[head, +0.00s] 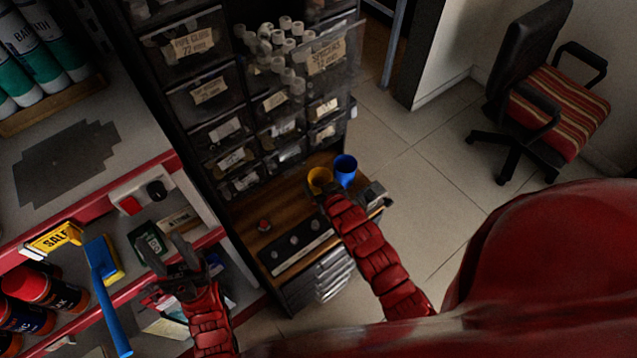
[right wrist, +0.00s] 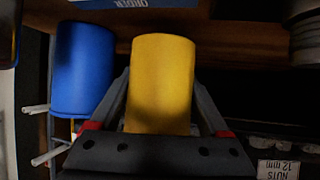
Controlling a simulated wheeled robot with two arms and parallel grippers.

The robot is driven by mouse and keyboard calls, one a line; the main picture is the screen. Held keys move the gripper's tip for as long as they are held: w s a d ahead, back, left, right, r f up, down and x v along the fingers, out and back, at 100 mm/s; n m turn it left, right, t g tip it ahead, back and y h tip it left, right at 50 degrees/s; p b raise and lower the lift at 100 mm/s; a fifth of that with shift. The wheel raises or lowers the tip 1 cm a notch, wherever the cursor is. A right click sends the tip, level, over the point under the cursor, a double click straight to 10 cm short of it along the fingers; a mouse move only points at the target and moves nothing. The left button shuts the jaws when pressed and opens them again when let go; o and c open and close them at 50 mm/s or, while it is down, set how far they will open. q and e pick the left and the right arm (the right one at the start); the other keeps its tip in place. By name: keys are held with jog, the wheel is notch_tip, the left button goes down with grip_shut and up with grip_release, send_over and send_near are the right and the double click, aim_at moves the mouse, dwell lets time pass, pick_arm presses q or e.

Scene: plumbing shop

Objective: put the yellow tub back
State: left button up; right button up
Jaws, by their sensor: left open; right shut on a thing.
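The yellow tub (head: 319,177) is at the right end of the wooden bench top (head: 262,205) in the head view. My right gripper (head: 325,189) is shut on it. In the right wrist view the yellow tub (right wrist: 161,85) sits between the two fingers (right wrist: 162,118). The head view does not show clearly whether the tub touches the wood. A blue tub (head: 346,168) stands close beside it; it also shows in the right wrist view (right wrist: 84,70). My left gripper (head: 176,262) is open and empty near the red-edged shelf at the left.
A rack of labelled drawers (head: 225,130) rises behind the bench top, one drawer (head: 325,60) open with white fittings. A dark strip (head: 295,247) lies on the wood. A blue-handled brush (head: 104,280) is left of my left gripper.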

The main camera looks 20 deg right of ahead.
jog(key=shift+f, duration=0.55)
jog(key=shift+f, duration=0.15)
jog(key=o, duration=1.2)
jog(key=shift+c, duration=0.2)
